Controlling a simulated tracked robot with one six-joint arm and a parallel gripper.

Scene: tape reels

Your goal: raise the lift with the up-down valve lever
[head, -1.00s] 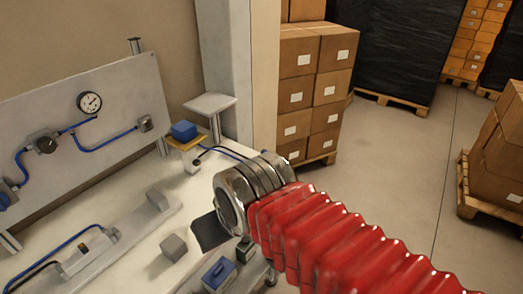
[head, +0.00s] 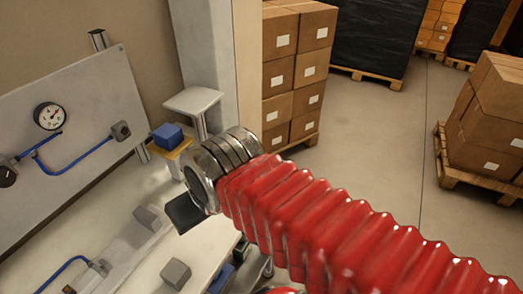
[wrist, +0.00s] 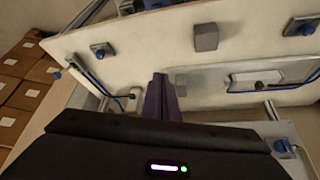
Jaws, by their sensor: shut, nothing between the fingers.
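My gripper (head: 184,212) shows as a dark piece past the metal rings of my red arm, over the white bench (head: 85,222). In the wrist view its dark purple fingers (wrist: 162,98) are together, empty, in front of a pale surface. A blue block (head: 168,136) sits on a yellow plate, beside a grey plate on a post (head: 193,101); one of these may be the lift, but I cannot tell. I cannot tell which part is the up-down valve lever.
An upright grey panel (head: 75,150) with a gauge (head: 49,116) and blue hoses stands left. Grey blocks (head: 175,273) stand on the bench. A wall column (head: 205,50) and stacked cartons (head: 295,70) stand behind. Floor (head: 385,145) is open at right, beside a carton pallet.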

